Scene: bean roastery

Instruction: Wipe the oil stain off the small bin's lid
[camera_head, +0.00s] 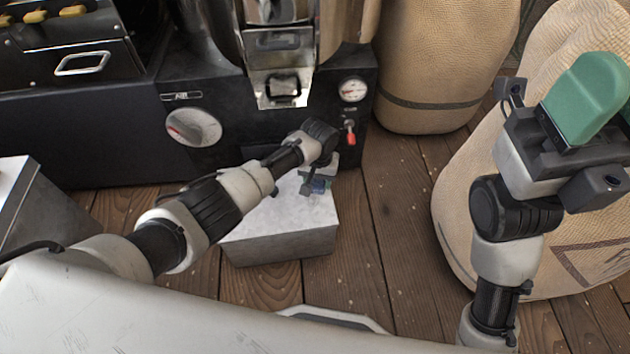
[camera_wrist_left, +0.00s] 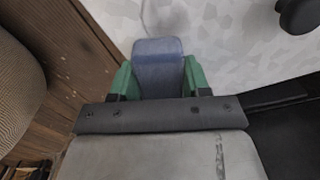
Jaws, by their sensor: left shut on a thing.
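The small bin (camera_head: 285,247) is a low pale grey box on the floor before the machine, with a flat whitish lid (camera_head: 265,222). My left gripper (camera_head: 318,186) is over the lid's right part, shut on a blue cloth or pad. In the left wrist view, the blue pad (camera_wrist_left: 158,68) sits between my green fingertips and lies at or just above the mottled lid (camera_wrist_left: 235,45). A faint grey smudge (camera_wrist_left: 181,19) shows beyond the pad; I cannot tell if it is the stain or shadow. My right gripper (camera_head: 590,100) is raised at the right, its green fingers seen side-on.
A dark roasting machine (camera_head: 230,105) with a dial, a gauge and a red-handled lever stands behind the bin. Burlap sacks (camera_head: 445,60) stand at the right. Another metal box (camera_head: 30,205) is at the left. Wooden floor (camera_head: 395,190) is clear right of the bin.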

